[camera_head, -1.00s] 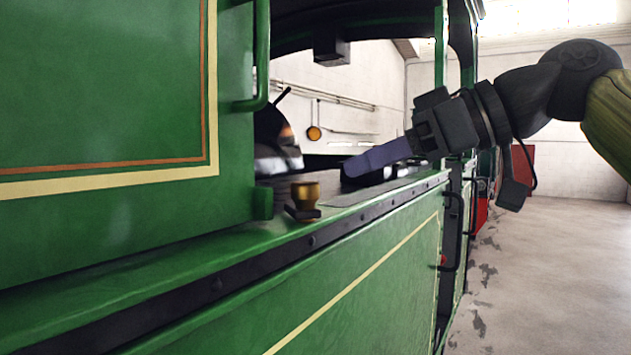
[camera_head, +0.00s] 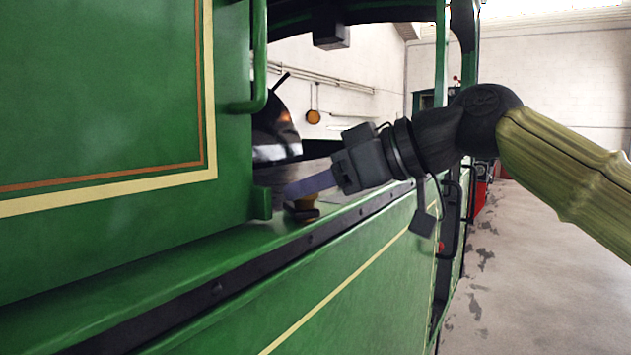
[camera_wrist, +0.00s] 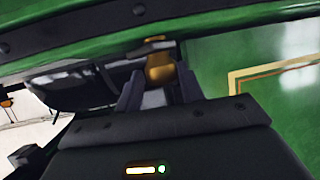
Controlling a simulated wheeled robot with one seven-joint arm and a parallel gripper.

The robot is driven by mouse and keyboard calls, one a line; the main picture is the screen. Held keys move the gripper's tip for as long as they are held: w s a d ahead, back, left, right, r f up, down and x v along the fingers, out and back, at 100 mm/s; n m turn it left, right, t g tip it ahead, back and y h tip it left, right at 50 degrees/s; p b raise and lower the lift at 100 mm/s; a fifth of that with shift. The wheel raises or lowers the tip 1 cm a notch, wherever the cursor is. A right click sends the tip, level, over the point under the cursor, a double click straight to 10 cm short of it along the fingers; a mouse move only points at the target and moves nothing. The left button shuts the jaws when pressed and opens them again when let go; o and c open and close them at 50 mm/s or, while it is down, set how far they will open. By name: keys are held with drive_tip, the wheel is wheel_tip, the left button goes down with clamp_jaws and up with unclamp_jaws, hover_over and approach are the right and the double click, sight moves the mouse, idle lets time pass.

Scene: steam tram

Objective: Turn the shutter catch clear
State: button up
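A brass knob on a dark base, which I take to be the shutter catch (camera_head: 306,214), stands on the green sill by the lower right corner of the green shutter panel (camera_head: 100,90). My gripper (camera_head: 296,189) reaches in from the right, and its fingers cover the knob's upper part in the head view. In the wrist view the brass knob (camera_wrist: 160,70) shows between the two dark fingers, with a gap visible on each side. My gripper is open. Contact with the knob cannot be made out.
A green vertical handle rod (camera_head: 259,60) stands on the panel's edge above the catch. The green sill (camera_head: 190,270) with its dark riveted strip runs along below my gripper. A dark rounded shape (camera_head: 275,130) is inside the cab opening. The floor at right is clear.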

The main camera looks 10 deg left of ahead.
drive_tip(key=shift+s, duration=0.1)
drive_tip(key=c, duration=0.5)
drive_tip(key=shift+o, duration=0.2)
drive_tip(key=shift+f+m+t+b, duration=0.1)
drive_tip(key=shift+m+t+b, duration=0.25)
drive_tip(key=shift+b, duration=0.35)
drive_tip(key=m+t+b, duration=0.1)
drive_tip(key=b, duration=0.1)
drive_tip(key=t+b, duration=0.1)
drive_tip(key=b, duration=0.1)
drive_tip(key=shift+s+a+f+m+h, duration=0.1)
drive_tip(key=shift+f+m+h, duration=0.05)
drive_tip(key=shift+m+h, duration=0.25)
drive_tip(key=shift+s+a+m+t+h+b, duration=0.15)
drive_tip(key=shift+m+t+h+b, duration=0.45)
drive_tip(key=shift+t+b, duration=0.4)
drive_tip(key=shift+s+a+m+t+h+b, duration=0.15)
drive_tip(key=shift+m+t+h+b, duration=0.65)
drive_tip(key=shift+m+b, duration=0.4)
drive_tip(key=m+t+h, duration=0.2)
drive_tip(key=shift+s+r+m, duration=0.15)
drive_tip(key=shift+r+m, duration=0.15)
drive_tip(key=shift+m, duration=0.05)
drive_tip(key=shift+a+m+t+h+p, duration=0.1)
drive_tip(key=shift+m+t+h+p, duration=0.35)
drive_tip(key=shift+m+h+p, duration=0.55)
